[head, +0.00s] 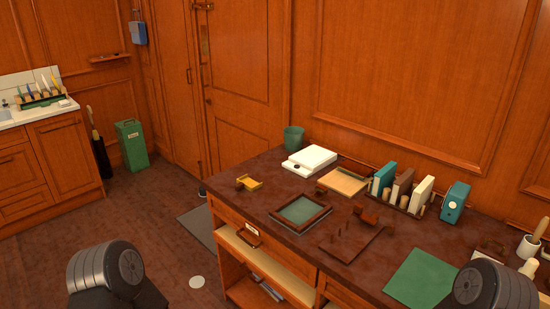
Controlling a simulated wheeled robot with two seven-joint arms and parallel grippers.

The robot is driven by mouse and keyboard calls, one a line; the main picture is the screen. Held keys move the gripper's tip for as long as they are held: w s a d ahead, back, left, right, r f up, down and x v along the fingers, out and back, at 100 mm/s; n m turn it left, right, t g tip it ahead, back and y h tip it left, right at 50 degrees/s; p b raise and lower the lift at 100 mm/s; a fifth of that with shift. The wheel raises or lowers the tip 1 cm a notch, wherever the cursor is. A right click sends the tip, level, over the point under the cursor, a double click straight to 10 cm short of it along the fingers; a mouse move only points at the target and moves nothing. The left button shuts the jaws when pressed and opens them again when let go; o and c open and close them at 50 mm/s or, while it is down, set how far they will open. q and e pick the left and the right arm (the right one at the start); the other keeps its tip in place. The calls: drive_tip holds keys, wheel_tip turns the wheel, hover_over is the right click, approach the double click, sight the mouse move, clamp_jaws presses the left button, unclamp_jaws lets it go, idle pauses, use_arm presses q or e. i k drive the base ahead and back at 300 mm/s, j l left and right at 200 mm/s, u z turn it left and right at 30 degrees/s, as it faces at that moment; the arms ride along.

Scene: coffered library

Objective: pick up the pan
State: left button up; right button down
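I cannot make out a plain cooking pan in the head view. A small yellow piece with a brown block at one side (249,183) lies near the left end of the dark desktop; it is shallow and too small to tell whether it is the pan. Only grey, rounded parts of my two arms show, at the bottom left and bottom right. Neither gripper is in view, so I cannot see what they hold.
The dark desk (270,178) bears a green-lined tray (325,211), a white box (309,159), a green cup (293,138), a book rack (405,207) and a green sheet (423,278). Floor (140,220) is open at left, with a white disc (197,282).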

sight(245, 181)
drive_tip(key=i+j+z, duration=0.1)
drive_tip(key=z, duration=0.25)
drive_tip(key=i+j+z, duration=0.1)
drive_tip(key=z, duration=0.2)
drive_tip(key=j+z, duration=0.35)
drive_tip(key=i+j+z, duration=0.1)
drive_tip(key=j, duration=0.4)
drive_tip(key=i+j+z, duration=0.1)
drive_tip(key=j, duration=0.4)
drive_tip(key=i+j+z, duration=0.1)
drive_tip(key=j, duration=0.45)
drive_tip(key=i+j+z, duration=0.1)
drive_tip(key=j, duration=0.4)
